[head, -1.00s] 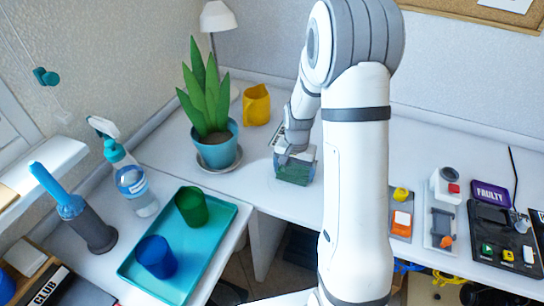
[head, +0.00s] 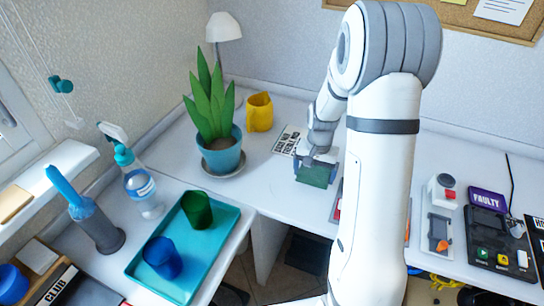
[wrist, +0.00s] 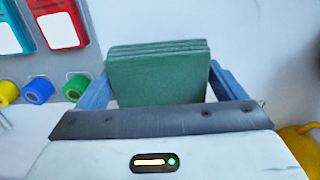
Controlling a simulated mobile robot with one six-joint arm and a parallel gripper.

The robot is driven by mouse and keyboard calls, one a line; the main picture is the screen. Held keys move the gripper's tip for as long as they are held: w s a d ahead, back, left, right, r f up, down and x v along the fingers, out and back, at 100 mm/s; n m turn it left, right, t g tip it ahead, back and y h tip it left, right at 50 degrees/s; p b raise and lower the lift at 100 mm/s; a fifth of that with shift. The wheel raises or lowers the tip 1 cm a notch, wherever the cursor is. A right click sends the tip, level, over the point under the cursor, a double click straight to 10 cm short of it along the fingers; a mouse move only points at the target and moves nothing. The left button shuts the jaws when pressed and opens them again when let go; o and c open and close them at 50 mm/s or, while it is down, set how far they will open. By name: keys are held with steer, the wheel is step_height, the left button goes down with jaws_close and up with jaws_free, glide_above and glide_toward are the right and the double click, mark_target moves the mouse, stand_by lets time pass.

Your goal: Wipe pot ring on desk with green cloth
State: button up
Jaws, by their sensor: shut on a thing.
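The folded green cloth (head: 314,177) is in my gripper (head: 316,168), over the back desk right of the plant. In the wrist view the cloth (wrist: 158,78) is a stack of flat layers between the two blue fingers of my gripper (wrist: 160,84), which is shut on it. I cannot tell whether the cloth touches the desk (head: 270,190). The plant pot (head: 222,155) stands upright on a saucer, left of the cloth and apart from it. I see no pot ring on the bare desk; my arm hides part of the surface.
A teal tray (head: 213,262) with two cups and a spray bottle (head: 140,188) are at left. Devices and a black panel (head: 490,235) crowd the right. Desk between pot and cloth is clear.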

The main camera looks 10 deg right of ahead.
steer(key=shift+r+p, duration=1.25)
steer(key=shift+r, duration=0.9)
